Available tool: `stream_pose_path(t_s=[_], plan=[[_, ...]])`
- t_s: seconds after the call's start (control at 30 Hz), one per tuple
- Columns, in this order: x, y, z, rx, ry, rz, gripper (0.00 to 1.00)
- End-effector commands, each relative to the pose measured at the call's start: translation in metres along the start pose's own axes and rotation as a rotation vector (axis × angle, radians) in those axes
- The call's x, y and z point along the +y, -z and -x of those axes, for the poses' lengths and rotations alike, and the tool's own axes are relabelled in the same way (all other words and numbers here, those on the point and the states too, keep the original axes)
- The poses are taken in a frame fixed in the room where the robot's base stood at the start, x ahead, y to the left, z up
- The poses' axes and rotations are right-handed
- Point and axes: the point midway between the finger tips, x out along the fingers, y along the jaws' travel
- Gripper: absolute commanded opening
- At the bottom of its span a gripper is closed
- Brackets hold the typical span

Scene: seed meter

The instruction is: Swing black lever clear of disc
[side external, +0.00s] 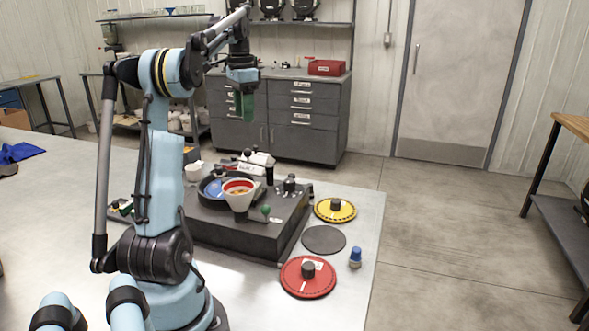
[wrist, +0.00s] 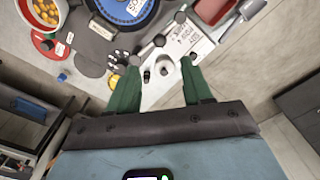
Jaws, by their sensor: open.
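My gripper (side external: 243,106) is open and empty, its green fingers pointing down, well above and behind the dark seed meter base (side external: 230,230). In the wrist view the two fingers of my gripper (wrist: 160,72) are spread apart. The blue disc (side external: 213,188) sits in a dark round housing; it is partly cut off at the top of the wrist view (wrist: 122,6). A dark bar with round knobs (wrist: 160,40) lies between the disc and a white labelled block (wrist: 182,42); I cannot tell surely whether it is the black lever. A black upright handle (side external: 269,174) stands beside the white block.
A cup of yellow seeds (side external: 239,190) and a green knob (side external: 266,210) are at the meter's front. Air around my gripper is free.

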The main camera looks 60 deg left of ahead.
Motion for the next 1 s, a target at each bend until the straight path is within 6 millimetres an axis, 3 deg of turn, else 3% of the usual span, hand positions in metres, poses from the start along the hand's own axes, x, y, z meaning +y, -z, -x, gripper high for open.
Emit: stream_pose_path(t_s=[0.23, 0.67, 0.83, 1.0], plan=[[0.0, 0.0, 0.017, 0.0, 0.0, 0.0, 0.5], [0.003, 0.002, 0.019, 0.002, 0.003, -0.002, 0.5], [0.036, 0.025, 0.02, 0.035, 0.039, -0.016, 0.5], [0.107, 0.056, 0.014, 0.119, 0.096, -0.031, 0.5]])
